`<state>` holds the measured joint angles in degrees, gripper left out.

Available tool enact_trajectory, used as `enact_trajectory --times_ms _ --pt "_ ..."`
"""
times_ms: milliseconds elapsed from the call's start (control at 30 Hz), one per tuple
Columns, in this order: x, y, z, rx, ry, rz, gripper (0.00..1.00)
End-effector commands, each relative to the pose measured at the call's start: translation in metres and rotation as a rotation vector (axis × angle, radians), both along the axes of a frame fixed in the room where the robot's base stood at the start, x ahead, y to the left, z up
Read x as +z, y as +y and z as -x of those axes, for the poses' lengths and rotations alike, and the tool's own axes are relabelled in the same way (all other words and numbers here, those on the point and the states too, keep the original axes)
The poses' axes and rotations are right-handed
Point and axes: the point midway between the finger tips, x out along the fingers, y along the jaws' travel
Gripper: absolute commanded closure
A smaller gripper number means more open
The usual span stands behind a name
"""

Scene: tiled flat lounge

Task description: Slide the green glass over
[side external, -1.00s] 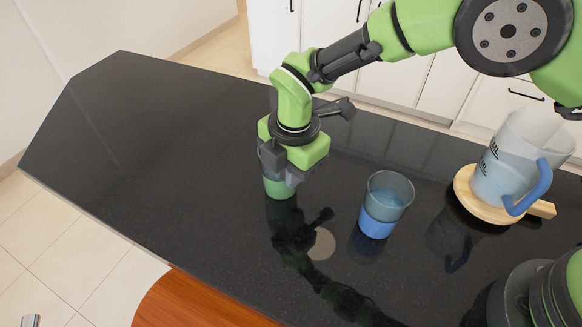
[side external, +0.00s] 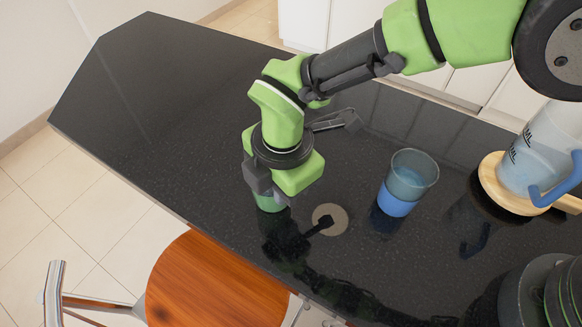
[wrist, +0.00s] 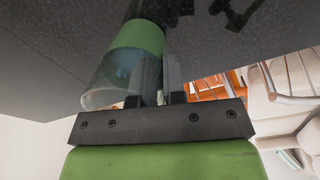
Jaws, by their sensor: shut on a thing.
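The green glass (side external: 270,202), clear above and green at its base, is below my gripper (side external: 267,190) on the dark counter (side external: 170,110). In the wrist view the glass (wrist: 138,38) is at the upper left, and my gripper (wrist: 160,78) is shut on its side wall. One finger overlaps the clear part; I cannot tell whether it is inside the glass. The glass looks upright, its base at or very near the counter; my gripper hides its upper part in the side view. A pale round disc (side external: 330,219) lies flat just right of the glass.
A blue-based glass (side external: 397,203) stands to the right. Farther right a clear jug (side external: 540,150) with a blue handle stands on a wooden board (side external: 492,180). A wooden chair (side external: 210,283) is by the counter's front edge. The counter's left part is clear.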

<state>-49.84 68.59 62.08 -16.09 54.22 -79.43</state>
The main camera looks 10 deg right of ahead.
Motion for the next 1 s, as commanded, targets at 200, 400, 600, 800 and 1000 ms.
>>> enact_trajectory --times_ms 200,400,600,800,1000 --pt "-0.001 0.004 0.005 0.000 0.002 0.001 1.00" --pt "-0.001 0.004 0.005 0.000 0.003 0.001 1.00" --pt "-0.001 0.004 0.005 0.000 0.002 0.001 0.59" --pt "0.000 0.004 0.005 0.000 0.001 0.000 0.59" --pt "0.013 0.005 0.005 0.000 -0.001 -0.003 0.59"
